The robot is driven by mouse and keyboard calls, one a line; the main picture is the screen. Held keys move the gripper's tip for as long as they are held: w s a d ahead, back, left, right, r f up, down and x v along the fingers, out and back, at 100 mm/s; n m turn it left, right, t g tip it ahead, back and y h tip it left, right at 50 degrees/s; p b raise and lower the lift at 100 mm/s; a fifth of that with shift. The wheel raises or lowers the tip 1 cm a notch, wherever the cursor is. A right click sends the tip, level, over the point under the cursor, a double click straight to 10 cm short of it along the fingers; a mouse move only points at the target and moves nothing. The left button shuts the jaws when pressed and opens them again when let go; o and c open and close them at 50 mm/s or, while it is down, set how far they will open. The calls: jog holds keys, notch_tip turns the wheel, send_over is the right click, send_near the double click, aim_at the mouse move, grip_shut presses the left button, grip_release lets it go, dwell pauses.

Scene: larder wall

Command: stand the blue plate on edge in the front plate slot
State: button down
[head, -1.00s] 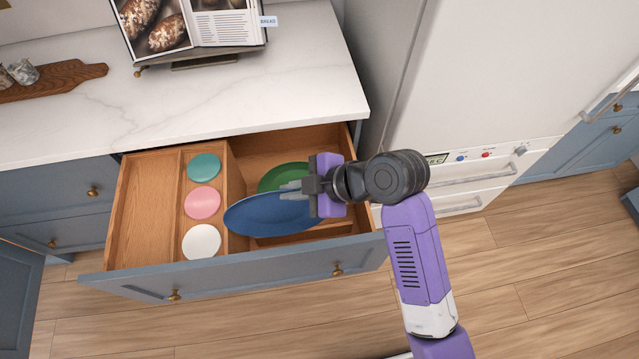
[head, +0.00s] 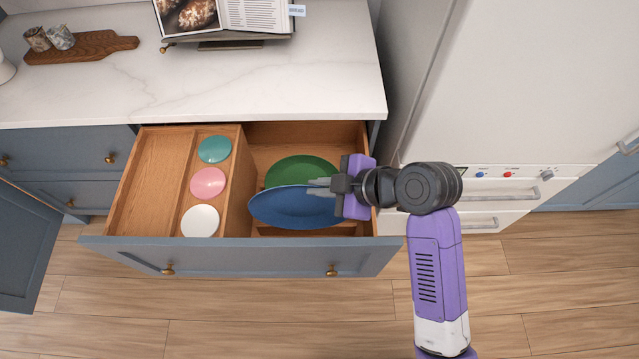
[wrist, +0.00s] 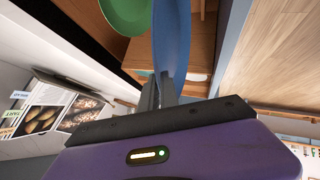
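The blue plate (head: 290,208) is in the right compartment of the open drawer (head: 245,255), leaning with its face partly up in the head view. My gripper (head: 322,187) is shut on its right rim; the wrist view shows the blue plate (wrist: 172,45) edge-on between the fingers (wrist: 162,92). The green plate (head: 300,168) stands behind it, partly hidden by it. A wooden strip (head: 268,231) shows low in front of the blue plate. The front slot itself is mostly hidden, so I cannot tell whether the plate's lower edge is in it.
A wooden divider (head: 238,190) bounds the compartment on the left. Beyond it, teal (head: 214,149), pink (head: 208,183) and white (head: 200,221) discs lie in a row. The countertop (head: 250,95) overhangs behind, and a white fridge (head: 510,90) stands at right.

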aim_at(312, 218)
jog(key=shift+f+b, duration=6.55)
jog(key=shift+f, duration=1.85)
jog(key=c, duration=1.5)
grip_release()
jog(key=shift+r, duration=0.1)
notch_tip(312, 218, up, 20)
jog(key=shift+f+p, duration=0.1)
jog(key=shift+p, duration=0.75)
